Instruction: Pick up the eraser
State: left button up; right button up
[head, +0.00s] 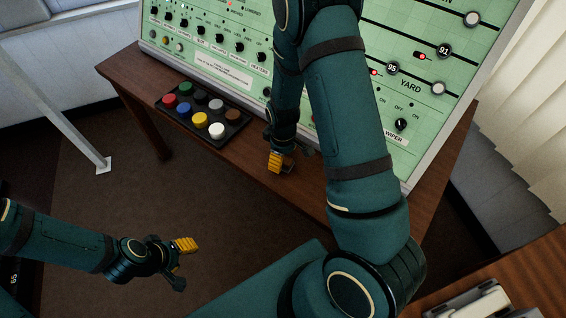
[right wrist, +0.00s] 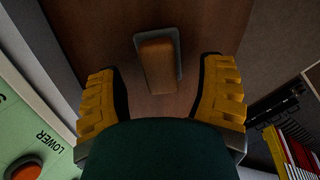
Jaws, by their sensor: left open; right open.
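The eraser (right wrist: 157,64) is a tan-brown block with a grey edge, lying on the brown wooden desk top in the right wrist view. My right gripper (right wrist: 164,82) is open, with one yellow finger on each side of the eraser and a gap to both. I cannot tell the height between the fingers and the desk. In the head view my right gripper (head: 281,160) points down over the desk, and the eraser does not show there. My left gripper (head: 182,262) is open and empty over the floor at the lower left, away from the desk.
A green lever panel (head: 440,60) stands along the back of the desk (head: 130,75). A black tray (head: 240,124) with several coloured knobs lies left of my right gripper. A red button (right wrist: 26,171) on the panel and several books (right wrist: 296,150) flank the right wrist view.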

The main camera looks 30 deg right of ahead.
jog(key=shift+f, duration=0.7)
grip_shut()
jog(key=shift+s, duration=0.1)
jog(key=shift+r, duration=0.1)
notch_tip(320, 180, up, 10)
jog(key=shift+f+p, duration=0.1)
jog(key=shift+p, duration=1)
jog(key=c, duration=1.1)
grip_release()
jog(key=shift+c, duration=0.2)
